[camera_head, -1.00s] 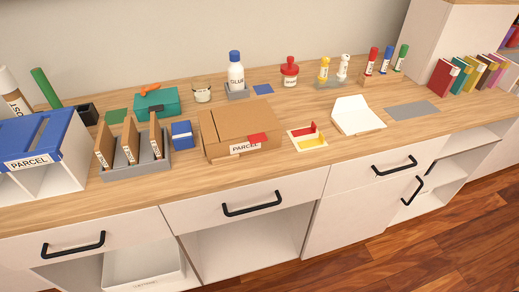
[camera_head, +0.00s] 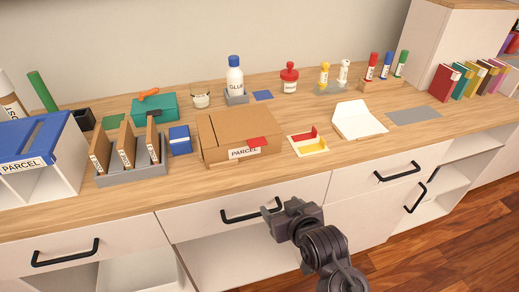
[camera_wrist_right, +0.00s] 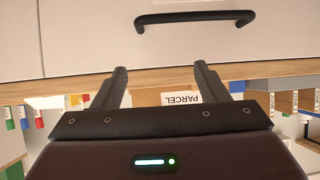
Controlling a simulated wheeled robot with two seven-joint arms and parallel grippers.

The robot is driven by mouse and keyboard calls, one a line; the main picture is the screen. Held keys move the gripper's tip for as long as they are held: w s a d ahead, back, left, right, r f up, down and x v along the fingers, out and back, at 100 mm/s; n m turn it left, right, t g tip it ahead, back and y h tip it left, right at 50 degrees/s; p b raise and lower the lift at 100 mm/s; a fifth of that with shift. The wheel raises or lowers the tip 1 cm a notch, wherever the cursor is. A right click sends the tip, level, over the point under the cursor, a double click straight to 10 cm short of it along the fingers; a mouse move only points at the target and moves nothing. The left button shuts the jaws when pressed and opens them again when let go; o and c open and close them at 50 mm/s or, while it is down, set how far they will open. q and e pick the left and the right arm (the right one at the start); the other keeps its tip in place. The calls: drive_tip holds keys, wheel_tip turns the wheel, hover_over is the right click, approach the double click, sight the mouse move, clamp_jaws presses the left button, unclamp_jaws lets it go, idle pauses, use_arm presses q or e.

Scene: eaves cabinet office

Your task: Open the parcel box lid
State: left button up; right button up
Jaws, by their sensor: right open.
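The brown cardboard parcel box (camera_head: 222,128) sits on the wooden counter with its lid flaps down. It has a red tab (camera_head: 259,142) at its front edge and a white PARCEL label (camera_head: 244,152) on its front. My right gripper (camera_head: 272,212) is open and empty, low in front of the middle drawer and apart from the box. In the right wrist view, its two fingers (camera_wrist_right: 163,80) are spread, with the upside-down PARCEL label (camera_wrist_right: 195,98) beyond them; most of the box is hidden there. My left gripper is not in view.
A drawer handle (camera_head: 238,216) juts out near my right gripper.

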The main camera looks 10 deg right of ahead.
sight(259, 146)
drive_tip(key=w+a+r+t, duration=0.1)
drive_tip(key=w+r+t, duration=0.1)
drive_tip(key=w, duration=0.2)
drive_tip(key=w+r+t, duration=0.2)
drive_tip(key=w+r, duration=0.1)
drive_tip(key=w, duration=0.2)
drive_tip(key=w+a+r+t, duration=0.1)
drive_tip(key=w+r+t, duration=0.1)
drive_tip(key=w+r, duration=0.1)
drive_tip(key=shift+w+a+r+p, duration=0.1)
drive_tip(key=shift+w+a+p, duration=0.1)
drive_tip(key=shift+w, duration=0.2)
drive_tip(key=shift+w+a+r+p, duration=0.1)
drive_tip(key=shift+w+p, duration=0.1)
drive_tip(key=shift+w, duration=0.2)
